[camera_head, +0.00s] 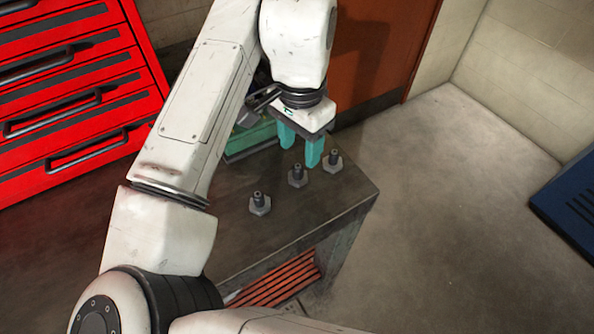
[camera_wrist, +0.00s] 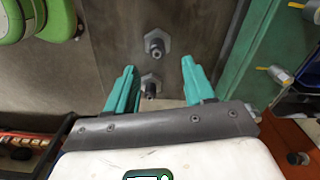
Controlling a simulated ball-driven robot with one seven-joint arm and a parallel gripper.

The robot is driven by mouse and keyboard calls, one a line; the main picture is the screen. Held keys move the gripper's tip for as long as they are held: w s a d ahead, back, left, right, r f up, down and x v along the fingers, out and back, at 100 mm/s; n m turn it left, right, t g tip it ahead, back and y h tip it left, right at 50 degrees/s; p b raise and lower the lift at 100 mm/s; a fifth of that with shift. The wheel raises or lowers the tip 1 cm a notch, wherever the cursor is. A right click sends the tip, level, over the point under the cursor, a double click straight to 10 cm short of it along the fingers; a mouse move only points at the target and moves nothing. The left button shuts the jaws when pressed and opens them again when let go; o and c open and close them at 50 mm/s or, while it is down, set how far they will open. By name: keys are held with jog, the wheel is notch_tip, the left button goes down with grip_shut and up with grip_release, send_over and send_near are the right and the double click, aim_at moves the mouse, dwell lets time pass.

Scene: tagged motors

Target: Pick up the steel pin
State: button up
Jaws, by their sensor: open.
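Three dark steel pins, each upright on a hexagonal base, stand in a row on the bench in the head view: a near one (camera_head: 260,204), a middle one (camera_head: 297,176) and a far one (camera_head: 332,162). My gripper (camera_head: 299,155) has teal fingers, open and empty, above the bench close to the middle and far pins. In the wrist view my gripper (camera_wrist: 158,65) shows two pins between its spread fingers: one (camera_wrist: 151,85) nearer the palm and one (camera_wrist: 157,45) just beyond the tips. Neither is visibly touched. Which head-view pins these are, I cannot tell.
The dark bench top (camera_head: 235,230) has free room around the pins. A green case (camera_head: 250,138) lies behind my gripper. A red drawer cabinet (camera_head: 70,90) stands at left, and a blue object (camera_head: 570,205) is at far right. The floor right of the bench is clear.

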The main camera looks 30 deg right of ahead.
aim_at(298, 166)
jog(key=shift+s+a+f, duration=0.1)
jog(key=shift+a+f, duration=0.05)
jog(key=shift+f, duration=1.2)
jog(key=shift+s+a+f, duration=0.1)
jog(key=shift+a+f, duration=0.05)
jog(key=shift+f, duration=1.15)
jog(key=shift+c, duration=0.5)
grip_shut()
